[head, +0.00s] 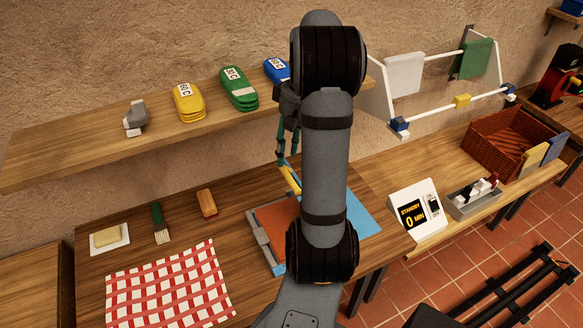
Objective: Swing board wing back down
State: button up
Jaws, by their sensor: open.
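A folding board lies on the wooden worktop in the head view, with a terracotta panel (277,224), a blue panel (357,211) and a grey edge (260,247). A yellow bar (291,178) shows at the board's far side. My arm hides the middle of the board, so I cannot tell whether a wing is raised or flat. My gripper (287,158) is open, its teal fingers pointing down just above the yellow bar. I cannot tell whether they touch it.
A shelf (60,155) above carries yellow (188,103), green (238,89) and blue (277,70) packs. A checked cloth (170,290), brush (158,222) and butter dish (109,238) lie left.

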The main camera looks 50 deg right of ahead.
jog(key=f, duration=0.5)
jog(key=shift+w+a+f, duration=0.1)
jog(key=shift+w+a, duration=0.1)
jog(key=shift+a, duration=0.1)
jog(key=c, duration=0.3)
grip_shut()
dwell(0.3)
